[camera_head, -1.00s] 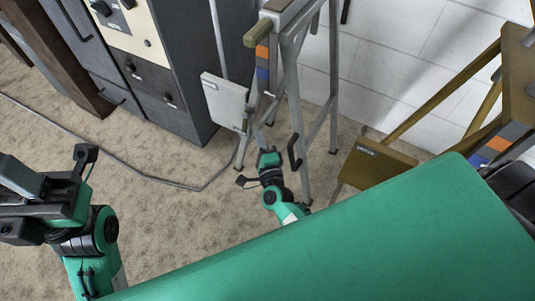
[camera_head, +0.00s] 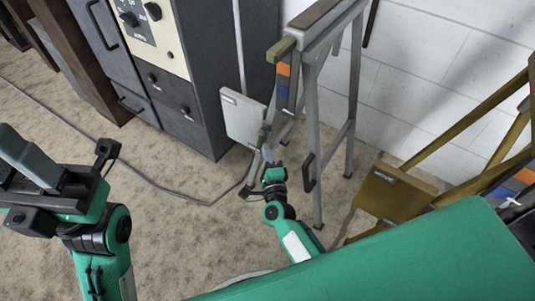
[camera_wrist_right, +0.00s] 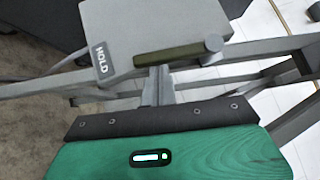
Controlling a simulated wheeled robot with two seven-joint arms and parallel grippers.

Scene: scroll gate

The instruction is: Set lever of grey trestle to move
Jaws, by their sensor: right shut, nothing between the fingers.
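The grey trestle (camera_head: 314,130) stands against the white wall in the head view, with a pale grey box (camera_head: 243,118) on its near side. In the right wrist view the box (camera_wrist_right: 150,25) carries a HOLD label (camera_wrist_right: 101,60). An olive bar, which looks like the lever (camera_wrist_right: 168,57), lies across the box's lower edge beside a grey round pivot. My right gripper (camera_head: 267,153) is shut and empty; its fingertips (camera_wrist_right: 157,72) are at the bar's lower edge, and contact is unclear. My left gripper (camera_head: 28,158) is at the far left, away from the trestle; its jaw opening is unclear.
An olive trestle (camera_head: 390,195) with a MOVE label stands at right. A dark grey cabinet (camera_head: 205,75) stands left of the grey trestle. A cable (camera_head: 150,185) runs over the beige carpet.

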